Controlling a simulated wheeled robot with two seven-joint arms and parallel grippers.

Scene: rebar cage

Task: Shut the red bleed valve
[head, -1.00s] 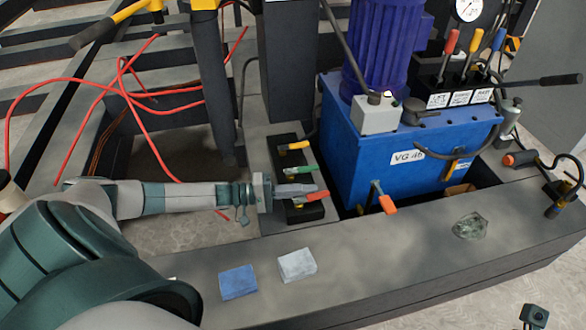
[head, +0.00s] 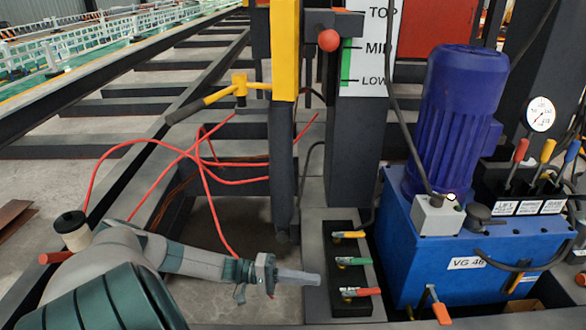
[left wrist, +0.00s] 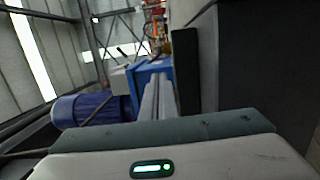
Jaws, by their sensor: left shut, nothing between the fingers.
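The red bleed valve (head: 361,292) is the nearest of three small lever valves on a black block (head: 345,309). Its red lever points to the right, roughly parallel to the yellow lever (head: 349,234) and green lever (head: 354,261). My left gripper (head: 316,279) is just left of the block, its grey fingers shut and empty. Its tips point toward the block, with a gap to the red lever. In the left wrist view the shut fingers (left wrist: 158,100) reach forward past a dark upright side. My right gripper is not in view.
The blue VG 46 tank (head: 440,250) with its purple motor (head: 455,125) stands right of the block. A dark post (head: 283,150) rises behind my gripper. Red hoses (head: 205,180) loop behind my left arm. An orange-handled lever (head: 441,313) sits at the tank's front.

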